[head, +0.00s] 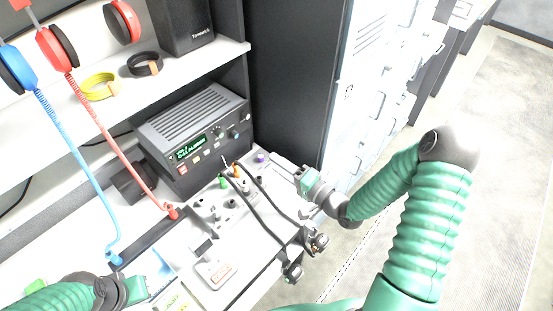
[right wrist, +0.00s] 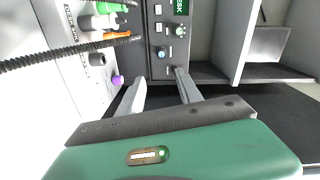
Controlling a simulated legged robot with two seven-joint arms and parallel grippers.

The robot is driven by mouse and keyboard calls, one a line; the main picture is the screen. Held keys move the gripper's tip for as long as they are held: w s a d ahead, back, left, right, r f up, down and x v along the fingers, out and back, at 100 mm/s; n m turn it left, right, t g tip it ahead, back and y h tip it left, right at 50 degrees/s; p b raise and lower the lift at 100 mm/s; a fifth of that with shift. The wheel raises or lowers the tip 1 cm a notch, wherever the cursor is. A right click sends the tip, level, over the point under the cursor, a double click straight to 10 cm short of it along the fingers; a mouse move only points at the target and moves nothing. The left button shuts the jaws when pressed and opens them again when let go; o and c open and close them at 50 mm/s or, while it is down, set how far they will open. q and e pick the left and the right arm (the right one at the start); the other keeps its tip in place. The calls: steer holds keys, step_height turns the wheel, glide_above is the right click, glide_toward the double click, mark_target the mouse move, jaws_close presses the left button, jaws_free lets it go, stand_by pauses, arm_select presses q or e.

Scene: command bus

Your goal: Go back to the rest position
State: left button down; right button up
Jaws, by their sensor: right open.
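My right gripper (head: 280,166) is in the head view, at the right edge of the white control panel (head: 262,225), close to a purple knob (head: 261,157). Its two grey fingers are apart with nothing between them; the right wrist view shows them too (right wrist: 158,86), with the purple knob (right wrist: 117,80) to their left. My right arm comes in from the right with a bent green sleeve. My left gripper (head: 150,288) is at the bottom left, beside the panel's near left corner. Its fingers are not clear.
A grey radio unit (head: 195,135) with a lit green display stands behind the panel. Black cables (head: 255,205) arch over the panel. Blue (head: 75,170) and red (head: 105,140) coiled cords hang at left. A shelf (head: 60,125) is above. Open floor (head: 500,150) lies at right.

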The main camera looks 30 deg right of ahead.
steer(key=s+f+n+g+h, duration=0.5)
steer(key=f+n+g, duration=0.1)
steer(key=n+g, duration=0.2)
steer(key=s+a+r+n+g, duration=0.1)
steer(key=s+a+g, duration=0.2)
steer(key=s, duration=0.3)
steer(key=s+a+r+n+g+h, duration=0.1)
steer(key=s+a+r+n+g, duration=0.1)
steer(key=s, duration=0.5)
steer(key=shift+s+a+g, duration=0.15)
steer(key=shift+a+g, duration=0.25)
steer(key=shift+d, duration=0.25)
